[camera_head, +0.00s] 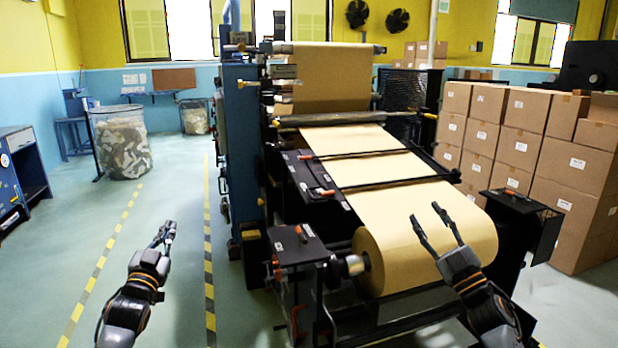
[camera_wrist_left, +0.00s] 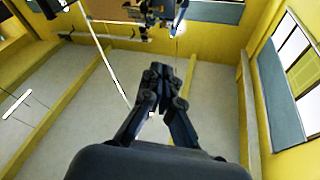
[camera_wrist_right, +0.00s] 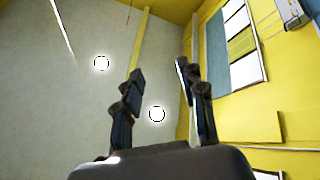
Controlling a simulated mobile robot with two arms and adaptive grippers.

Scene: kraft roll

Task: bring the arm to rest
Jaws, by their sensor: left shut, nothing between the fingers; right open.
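My left gripper (camera_head: 167,233) is raised over the floor to the left of the machine, shut and empty. In the left wrist view the left gripper's fingertips (camera_wrist_left: 158,76) meet, with the ceiling behind them. My right gripper (camera_head: 427,215) appears in front of the large kraft paper roll (camera_head: 385,262), fingers spread and empty. In the right wrist view the right gripper's fingers (camera_wrist_right: 160,75) stand apart with nothing between them. Both wrists point upward. I cannot tell how far the right gripper is from the roll.
The roll machine (camera_head: 240,150) fills the middle. Stacked cardboard boxes (camera_head: 520,140) stand on the right. A wire bin (camera_head: 124,148) and a blue cabinet (camera_head: 22,170) are on the left. Yellow-black floor tape (camera_head: 208,250) runs beside the machine, with open floor around it.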

